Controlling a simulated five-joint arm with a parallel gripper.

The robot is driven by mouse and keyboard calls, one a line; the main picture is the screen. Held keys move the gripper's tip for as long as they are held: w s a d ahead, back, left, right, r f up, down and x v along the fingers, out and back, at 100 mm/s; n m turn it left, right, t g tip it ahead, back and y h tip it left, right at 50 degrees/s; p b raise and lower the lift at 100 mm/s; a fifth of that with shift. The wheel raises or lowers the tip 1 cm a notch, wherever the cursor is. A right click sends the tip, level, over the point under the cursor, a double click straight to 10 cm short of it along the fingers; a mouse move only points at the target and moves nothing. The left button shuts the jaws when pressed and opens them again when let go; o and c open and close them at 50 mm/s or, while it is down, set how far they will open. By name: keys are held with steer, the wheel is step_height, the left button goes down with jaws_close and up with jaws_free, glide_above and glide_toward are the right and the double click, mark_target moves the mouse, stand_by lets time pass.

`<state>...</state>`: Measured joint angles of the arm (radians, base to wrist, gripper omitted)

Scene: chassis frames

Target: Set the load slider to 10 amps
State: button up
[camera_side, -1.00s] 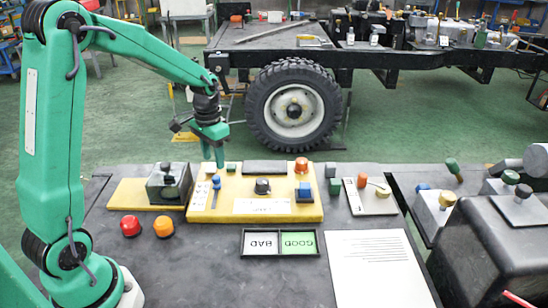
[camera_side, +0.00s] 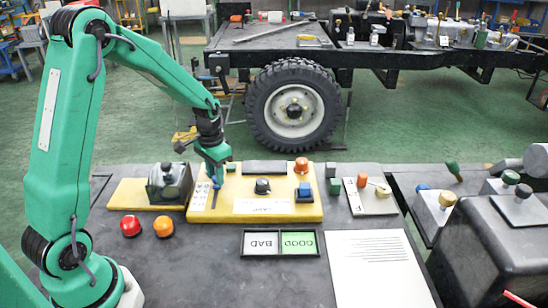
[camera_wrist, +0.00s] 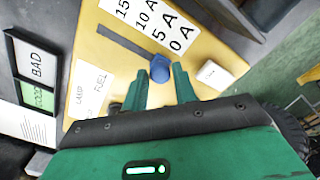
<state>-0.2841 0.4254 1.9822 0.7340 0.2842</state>
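The load slider's blue knob (camera_wrist: 160,68) sits at the 0 A end of its dark slot (camera_wrist: 122,45) on the yellow panel (camera_wrist: 215,50). A white scale (camera_wrist: 155,24) beside the slot reads 15, 10 A, 5 A and 0 A. In the wrist view my green gripper (camera_wrist: 160,70) is open, with one fingertip on each side of the knob. I cannot tell whether either finger touches it. In the side view my gripper (camera_side: 217,178) is down at the panel's left part and partly hides the knob.
The panel also carries a black dial (camera_side: 262,186), an orange button (camera_side: 301,164) and a blue switch (camera_side: 304,190). Red (camera_side: 130,226) and orange (camera_side: 163,227) domes and a BAD/GOOD tray (camera_side: 280,255) are in front.

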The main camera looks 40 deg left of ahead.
jaws_close()
steer(key=shift+s+d, duration=1.7)
steer(key=shift+d, duration=0.1)
steer(key=o, duration=0.5)
jaws_free()
steer(key=shift+r, duration=0.15)
step_height(320, 180, up, 8)
steer(key=shift+f, duration=0.2)
